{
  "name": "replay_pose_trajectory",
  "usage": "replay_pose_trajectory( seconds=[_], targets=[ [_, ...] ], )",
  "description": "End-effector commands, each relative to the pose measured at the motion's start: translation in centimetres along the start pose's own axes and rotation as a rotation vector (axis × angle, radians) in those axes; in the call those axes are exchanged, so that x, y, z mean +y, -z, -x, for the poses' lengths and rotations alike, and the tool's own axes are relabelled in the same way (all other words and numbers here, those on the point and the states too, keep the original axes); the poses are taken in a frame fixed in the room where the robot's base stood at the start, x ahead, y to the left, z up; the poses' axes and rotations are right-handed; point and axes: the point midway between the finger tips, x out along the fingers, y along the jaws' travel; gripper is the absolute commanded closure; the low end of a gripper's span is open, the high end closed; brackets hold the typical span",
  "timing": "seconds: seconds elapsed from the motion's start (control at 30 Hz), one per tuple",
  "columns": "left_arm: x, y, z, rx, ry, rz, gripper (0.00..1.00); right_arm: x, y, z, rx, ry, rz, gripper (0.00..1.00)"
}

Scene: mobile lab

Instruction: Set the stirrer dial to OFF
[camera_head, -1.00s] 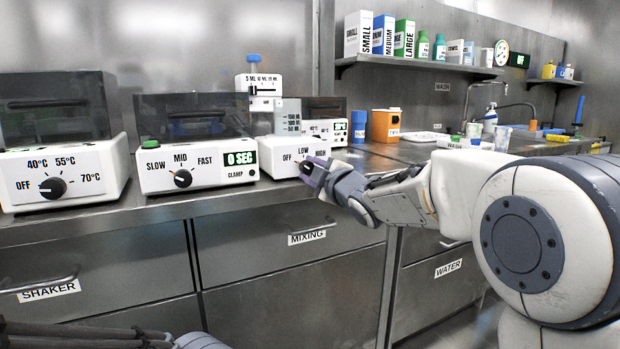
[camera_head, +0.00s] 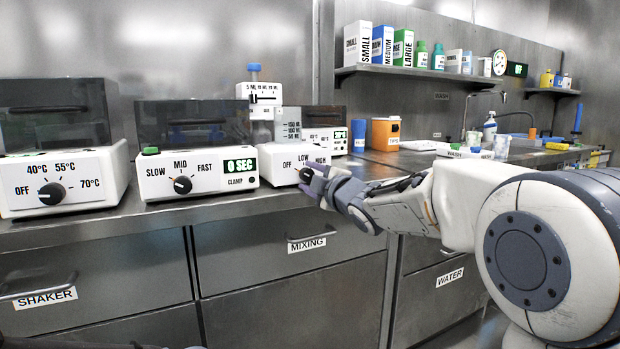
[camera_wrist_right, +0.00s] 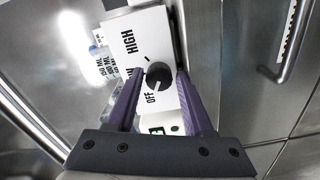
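The stirrer (camera_head: 282,160) is a white box marked OFF, LOW and HIGH on the bench, with a clear graduated beaker (camera_head: 290,124) on top. Its black dial (camera_wrist_right: 158,75) shows in the right wrist view, with a pale mark that seems to point toward the OFF label. My right gripper (camera_wrist_right: 158,84) is open, its two purple fingers on either side of the dial, with slim gaps visible. In the head view my right gripper (camera_head: 312,180) covers part of the stirrer's front. My left gripper is not in view.
Left of the stirrer stand a mixer (camera_head: 195,180) with a SLOW-MID-FAST dial and a shaker (camera_head: 60,192) with a temperature dial. An orange container (camera_head: 384,134) and a blue cup (camera_head: 358,132) are behind to the right. Drawers with handles lie below the bench edge.

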Motion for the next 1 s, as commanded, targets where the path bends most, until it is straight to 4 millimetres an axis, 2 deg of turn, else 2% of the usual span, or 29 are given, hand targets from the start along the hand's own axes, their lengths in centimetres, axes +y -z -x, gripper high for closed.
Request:
replay_pose_trajectory(
  seconds=[0.17,0.27,0.7,0.83,1.0],
  targets=[
    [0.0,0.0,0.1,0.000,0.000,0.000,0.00,0.1,0.0,0.3,-0.001,-0.001,-0.001,0.48],
    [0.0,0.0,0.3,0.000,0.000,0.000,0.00,0.3,0.0,1.4,-0.001,-0.002,-0.001,0.48],
    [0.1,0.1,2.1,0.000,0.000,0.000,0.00,0.2,0.0,9.2,-0.001,-0.001,0.000,0.48],
    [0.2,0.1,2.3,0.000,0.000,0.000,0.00,0.1,0.0,10.2,-0.001,0.000,0.000,0.48],
    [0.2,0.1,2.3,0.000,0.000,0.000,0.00,0.0,0.0,10.6,-0.001,-0.001,0.000,0.48]
  ],
)
